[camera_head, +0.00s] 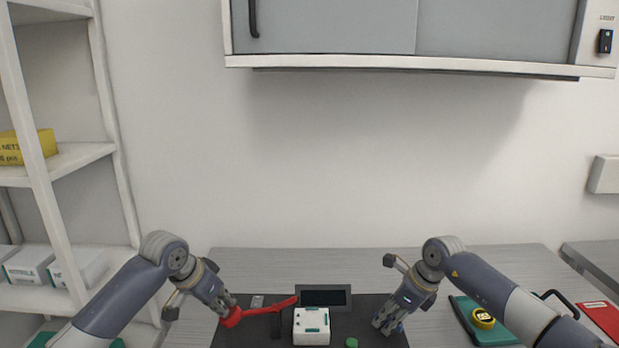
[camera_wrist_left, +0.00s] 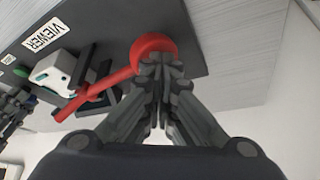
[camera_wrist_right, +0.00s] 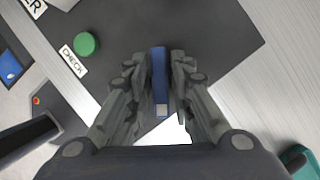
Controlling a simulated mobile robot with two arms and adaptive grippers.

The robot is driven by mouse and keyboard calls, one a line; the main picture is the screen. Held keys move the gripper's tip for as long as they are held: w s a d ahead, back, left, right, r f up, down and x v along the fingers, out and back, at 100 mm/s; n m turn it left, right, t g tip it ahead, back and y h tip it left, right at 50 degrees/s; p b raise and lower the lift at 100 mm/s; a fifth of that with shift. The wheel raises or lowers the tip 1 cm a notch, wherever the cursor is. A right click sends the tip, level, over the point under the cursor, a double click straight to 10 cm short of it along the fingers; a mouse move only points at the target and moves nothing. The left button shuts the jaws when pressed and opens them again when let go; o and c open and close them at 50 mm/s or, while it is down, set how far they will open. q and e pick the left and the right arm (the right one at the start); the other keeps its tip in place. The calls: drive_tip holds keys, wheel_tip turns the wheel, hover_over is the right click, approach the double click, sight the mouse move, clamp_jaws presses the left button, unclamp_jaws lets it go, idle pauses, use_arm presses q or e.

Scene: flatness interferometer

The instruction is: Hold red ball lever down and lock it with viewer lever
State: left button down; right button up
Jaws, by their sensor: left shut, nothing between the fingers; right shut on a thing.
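The red ball lever (camera_head: 265,310) is on the left of the dark device base; its ball end is low at the left and its arm slopes up to the right. My left gripper (camera_head: 228,306) is shut and empty, with its fingertips against or just over the red ball (camera_wrist_left: 153,46); exact contact is hidden. A blue lever (camera_wrist_right: 160,75), likely the viewer lever, stands at the right of the base. My right gripper (camera_head: 388,326) is shut on it, one finger on each side in the right wrist view.
A white block (camera_head: 311,327) and a dark screen (camera_head: 323,298) are between the grippers. A green button (camera_wrist_right: 86,43) is beside a CHECK label (camera_wrist_right: 73,61). A VIEWER label (camera_wrist_left: 45,37) is on the base. A green case with a yellow tape measure (camera_head: 483,318) lies at right.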

use_arm(q)
drive_tip(key=shift+f, duration=0.1)
use_arm(e)
drive_tip(key=shift+n+g+y, duration=0.3)
drive_tip(key=shift+n+g, duration=0.3)
drive_tip(key=shift+n, duration=1.1)
drive_tip(key=n+g, duration=0.1)
drive_tip(key=n, duration=0.1)
drive_tip(key=shift+n, duration=0.4)
drive_tip(key=o, duration=0.6)
drive_tip(key=shift+c, duration=0.2)
drive_tip(key=shift+r, duration=3.5)
drive_tip(key=shift+r, duration=0.1)
